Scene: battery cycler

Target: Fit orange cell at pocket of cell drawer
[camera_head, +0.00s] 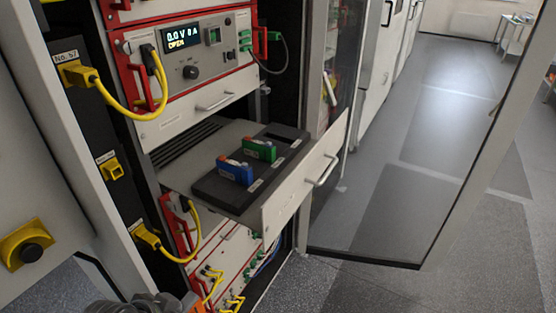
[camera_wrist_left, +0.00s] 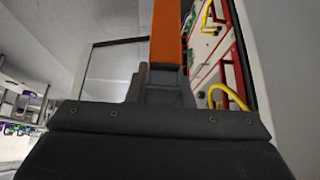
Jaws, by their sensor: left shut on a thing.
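The orange cell (camera_wrist_left: 166,36) stands out from my left gripper (camera_wrist_left: 166,84) in the left wrist view, with the dark jaws shut on its lower end. In the head view part of my left wrist shows at the bottom edge, with a sliver of orange (camera_head: 198,309) beside it. The cell drawer (camera_head: 292,200) is pulled out of the rack above and ahead of that wrist. Its black tray (camera_head: 225,194) holds a blue cell (camera_head: 235,172) and a green cell (camera_head: 260,149). The cells partly hide the tray's pockets. My right gripper is out of view.
The instrument with a lit display (camera_head: 190,50) sits above the drawer. Yellow cables (camera_head: 120,112) hang at the left and below. An open glass door (camera_head: 400,150) stands right of the drawer.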

